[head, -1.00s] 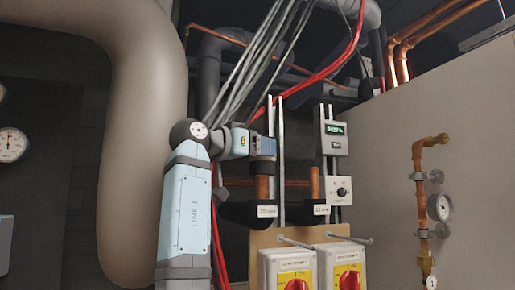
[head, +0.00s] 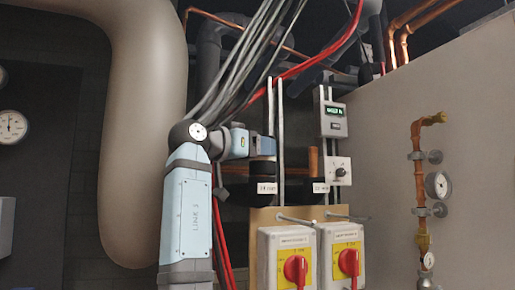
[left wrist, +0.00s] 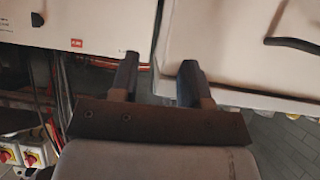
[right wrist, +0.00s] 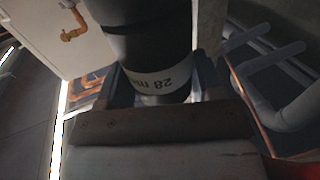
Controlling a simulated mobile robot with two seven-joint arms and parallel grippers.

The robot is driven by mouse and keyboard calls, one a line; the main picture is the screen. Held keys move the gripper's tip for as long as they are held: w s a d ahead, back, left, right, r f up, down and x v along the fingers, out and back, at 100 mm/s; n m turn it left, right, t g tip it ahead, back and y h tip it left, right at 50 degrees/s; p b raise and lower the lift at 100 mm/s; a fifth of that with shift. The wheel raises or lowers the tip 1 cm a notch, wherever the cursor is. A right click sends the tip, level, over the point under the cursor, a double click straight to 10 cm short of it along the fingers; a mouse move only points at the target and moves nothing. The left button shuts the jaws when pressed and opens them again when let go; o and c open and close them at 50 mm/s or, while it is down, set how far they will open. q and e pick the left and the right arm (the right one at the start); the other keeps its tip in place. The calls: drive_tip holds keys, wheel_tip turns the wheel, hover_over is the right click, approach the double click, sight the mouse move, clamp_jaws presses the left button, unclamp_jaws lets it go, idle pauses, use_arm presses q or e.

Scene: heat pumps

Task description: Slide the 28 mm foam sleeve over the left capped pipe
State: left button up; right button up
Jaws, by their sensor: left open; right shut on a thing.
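The black foam sleeve (head: 262,170) shows upright below my right gripper (head: 262,147) in the head view. In the right wrist view the sleeve (right wrist: 145,35) carries a white band reading 28 mm, upside down, and sits between the fingers of my right gripper (right wrist: 165,88), which is shut on it. The sleeve stands at the left capped pipe, above a small white label plate (head: 266,188), and no copper of that pipe shows. It looks to be around the pipe; the overlap is hidden. My left gripper (left wrist: 158,78) is open and empty, outside the head view.
The right pipe (head: 313,160) stands bare just to the right. Two grey switch boxes with red knobs (head: 295,270) sit below. A meter box (head: 333,118) is at the right, grey cables (head: 240,70) and a red cable hang above. A thick beige duct (head: 135,140) fills the left.

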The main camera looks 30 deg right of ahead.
drive_tip(key=o, duration=0.7)
drive_tip(key=s+a+b, duration=0.1)
drive_tip(key=a+b, duration=0.1)
drive_tip(key=a, duration=1.1)
drive_tip(key=shift+s+a, duration=0.2)
drive_tip(key=shift+a, duration=0.2)
